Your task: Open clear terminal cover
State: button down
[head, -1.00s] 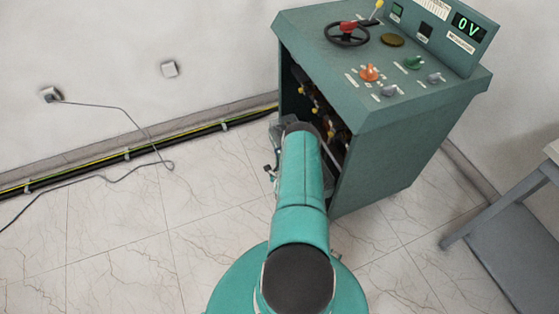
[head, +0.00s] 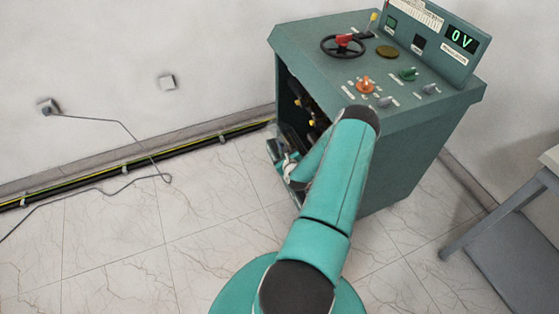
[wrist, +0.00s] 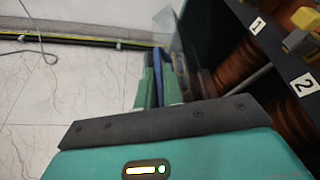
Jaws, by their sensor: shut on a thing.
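The teal transformer cabinet (head: 400,165) stands ahead with its left side open. The clear terminal cover (wrist: 178,42) is a faint see-through panel at that opening in the wrist view; much of its outline is hard to make out. My gripper (wrist: 157,75) is shut on a narrow blue part at the cover's edge. In the head view my gripper (head: 276,152) is just outside the opening, low and left, partly hidden by my arm. Brown ribbed bushings (wrist: 236,62) stand inside, beside labels 1 and 2, with a yellow terminal (wrist: 299,40).
The cabinet top carries a black handwheel (head: 343,46), several knobs and a display (head: 462,39) reading 0 V. A cable duct (head: 75,188) runs along the wall. A grey table (head: 510,220) stands at right. The tiled floor left of the cabinet is clear, apart from a thin cable.

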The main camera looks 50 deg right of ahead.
jog(key=s+d+r, duration=0.2)
jog(key=d+r, duration=0.1)
jog(key=s+d+r, duration=0.1)
jog(key=d+r, duration=0.1)
jog(key=shift+s+d+r, duration=0.25)
jog(key=shift+d, duration=0.15)
jog(key=shift+s+d+r, duration=0.2)
jog(key=shift+d, duration=0.2)
jog(key=c, duration=1.5)
grip_release()
jog(key=v, duration=1.3)
jog(key=shift+s+a+r, duration=0.15)
jog(key=shift+s+a, duration=0.1)
jog(key=shift+s, duration=0.05)
